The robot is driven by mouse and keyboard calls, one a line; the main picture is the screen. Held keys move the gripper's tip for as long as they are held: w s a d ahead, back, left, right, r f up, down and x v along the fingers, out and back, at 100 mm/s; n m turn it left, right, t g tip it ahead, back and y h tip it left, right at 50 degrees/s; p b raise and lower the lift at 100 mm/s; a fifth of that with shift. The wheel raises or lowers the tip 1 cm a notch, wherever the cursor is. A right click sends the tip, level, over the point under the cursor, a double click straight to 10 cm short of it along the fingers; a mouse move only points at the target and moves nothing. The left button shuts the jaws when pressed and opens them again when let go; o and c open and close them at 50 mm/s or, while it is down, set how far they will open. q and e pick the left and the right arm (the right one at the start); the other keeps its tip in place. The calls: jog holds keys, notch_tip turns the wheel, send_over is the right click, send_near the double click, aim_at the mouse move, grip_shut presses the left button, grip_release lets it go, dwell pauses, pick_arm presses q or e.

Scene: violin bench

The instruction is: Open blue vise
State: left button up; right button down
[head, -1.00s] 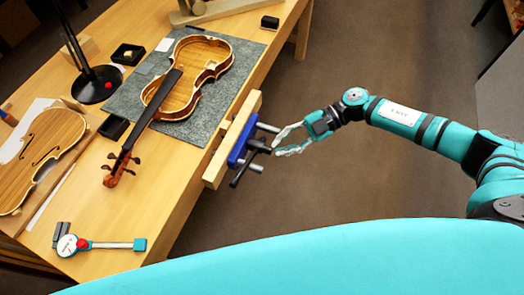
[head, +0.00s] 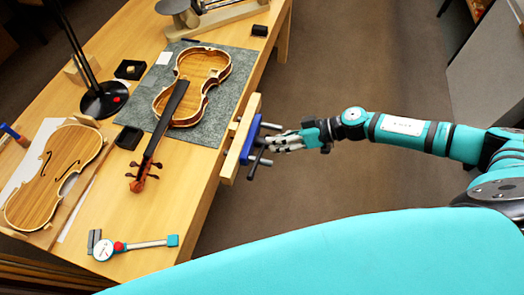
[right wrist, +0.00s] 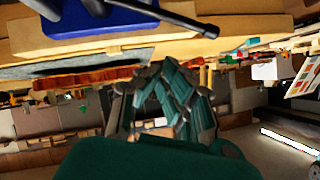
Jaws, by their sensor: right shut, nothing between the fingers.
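The blue vise (head: 251,141) is fixed to the bench's right edge, with a long wooden jaw (head: 239,138) on its bench side. Its dark handle bar (head: 256,159) sticks out on the aisle side, tilted in the head view. My right gripper (head: 272,143) is shut and empty, its fingers pointing at the vise's screw and handle end. I cannot tell whether they touch. In the right wrist view the blue vise (right wrist: 97,17) and its dark bar (right wrist: 165,12) are at the top, above the fingers (right wrist: 172,98). My left gripper is not shown.
On the bench (head: 195,215) a violin (head: 184,95) lies on a grey mat (head: 208,140). A loose violin plate (head: 55,177), a lamp base (head: 104,100) and a gauge (head: 130,247) are farther left. The floor right of the bench (head: 330,70) is clear.

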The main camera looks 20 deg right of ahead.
jog(key=a+f, duration=0.4)
jog(key=shift+w, duration=0.25)
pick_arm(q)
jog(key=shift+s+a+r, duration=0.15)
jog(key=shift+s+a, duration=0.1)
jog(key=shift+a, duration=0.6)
pick_arm(e)
jog(key=shift+s+a+f, duration=0.1)
jog(key=shift+f, duration=0.4)
pick_arm(q)
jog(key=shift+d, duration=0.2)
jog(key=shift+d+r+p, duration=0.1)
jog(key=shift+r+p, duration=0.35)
jog(key=shift+p, duration=0.05)
pick_arm(e)
jog(key=shift+s+a+f, duration=0.15)
jog(key=shift+s+f, duration=0.1)
